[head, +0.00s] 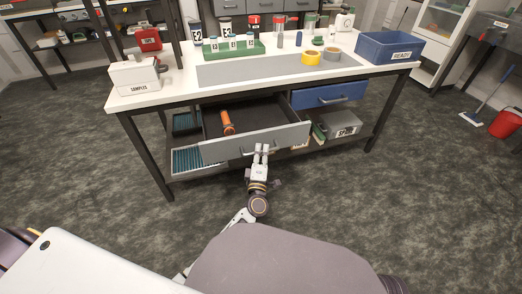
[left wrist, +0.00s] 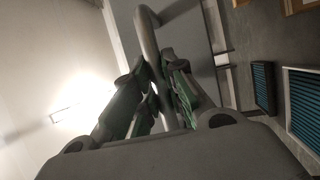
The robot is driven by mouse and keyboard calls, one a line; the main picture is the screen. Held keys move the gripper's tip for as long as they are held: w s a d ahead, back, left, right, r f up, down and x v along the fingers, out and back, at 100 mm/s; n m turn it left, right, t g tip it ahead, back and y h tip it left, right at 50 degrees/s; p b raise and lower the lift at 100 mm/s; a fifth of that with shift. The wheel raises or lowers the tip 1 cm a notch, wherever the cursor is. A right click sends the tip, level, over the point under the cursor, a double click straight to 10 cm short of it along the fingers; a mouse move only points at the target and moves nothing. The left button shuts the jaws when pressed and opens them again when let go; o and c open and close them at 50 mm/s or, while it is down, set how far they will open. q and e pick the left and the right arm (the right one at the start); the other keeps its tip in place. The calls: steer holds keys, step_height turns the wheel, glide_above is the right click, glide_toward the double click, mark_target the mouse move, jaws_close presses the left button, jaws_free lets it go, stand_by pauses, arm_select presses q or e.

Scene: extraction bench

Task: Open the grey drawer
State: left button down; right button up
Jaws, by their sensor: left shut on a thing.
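The grey drawer (head: 280,139) under the bench is pulled out, and its dark inside shows in the head view. An orange-handled tool (head: 228,122) lies in it at the left. My left gripper (head: 262,149) is at the drawer's front, shut on the bar handle. In the left wrist view the fingers (left wrist: 158,88) close around the grey handle (left wrist: 148,38), with the drawer front behind it. My right gripper is not in view.
A closed blue drawer (head: 328,95) sits to the right of the grey one. A lower shelf holds a tray of blue-green items (head: 187,160) and a grey box (head: 341,124). The bench top (head: 185,88) carries a SAMPLES box (head: 134,75) and a blue READY bin (head: 390,48). The floor in front is clear.

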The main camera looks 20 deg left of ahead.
arm_select(q)
steer(key=c, duration=1.5)
jaws_free()
steer(key=shift+o, duration=0.2)
steer(key=shift+s+f, duration=0.1)
steer(key=shift+s, duration=0.05)
